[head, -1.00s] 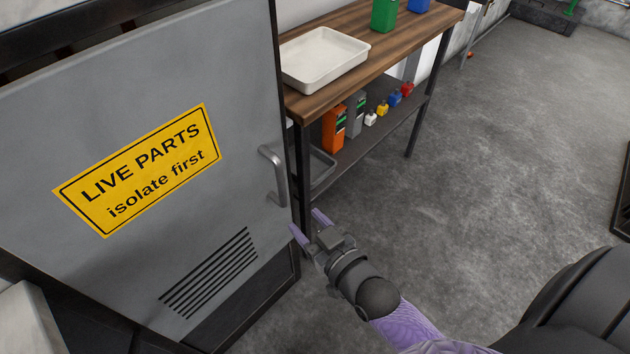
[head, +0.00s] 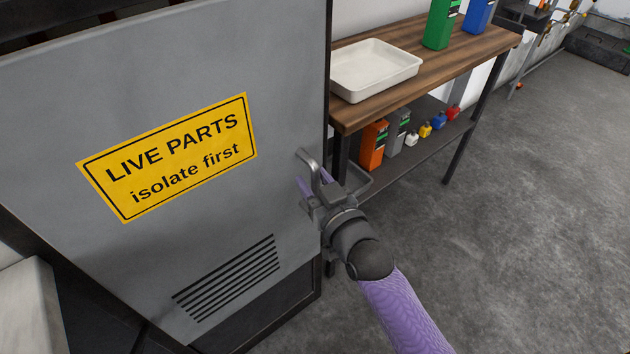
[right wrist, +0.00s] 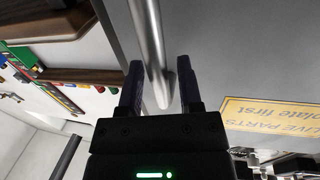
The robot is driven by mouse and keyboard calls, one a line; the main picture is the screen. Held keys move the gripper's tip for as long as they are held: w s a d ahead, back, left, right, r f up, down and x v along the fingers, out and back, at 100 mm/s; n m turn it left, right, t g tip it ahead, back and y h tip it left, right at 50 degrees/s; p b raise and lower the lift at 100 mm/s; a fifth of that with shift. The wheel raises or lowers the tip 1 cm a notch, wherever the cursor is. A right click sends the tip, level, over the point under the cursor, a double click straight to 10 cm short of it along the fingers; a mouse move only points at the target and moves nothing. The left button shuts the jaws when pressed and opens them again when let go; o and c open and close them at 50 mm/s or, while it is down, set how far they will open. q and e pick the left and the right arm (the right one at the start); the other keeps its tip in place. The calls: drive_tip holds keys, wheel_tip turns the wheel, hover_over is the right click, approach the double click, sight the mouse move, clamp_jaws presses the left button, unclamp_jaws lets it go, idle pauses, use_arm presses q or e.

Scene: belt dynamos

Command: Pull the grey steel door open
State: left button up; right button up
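The grey steel door (head: 60,100) fills the left of the head view, with a yellow "LIVE PARTS isolate first" sign (head: 170,157) and a slotted vent near its bottom. It looks shut in its dark frame. My left gripper is not in view.
A wooden-topped bench (head: 440,65) stands right of the door, bearing a white tray (head: 375,70) and green and blue containers. Its lower shelf holds an orange box (head: 374,145) and several small bottles. Grey floor (head: 530,200) lies clear to the right.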

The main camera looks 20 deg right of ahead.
clamp_jaws()
idle(1.2)
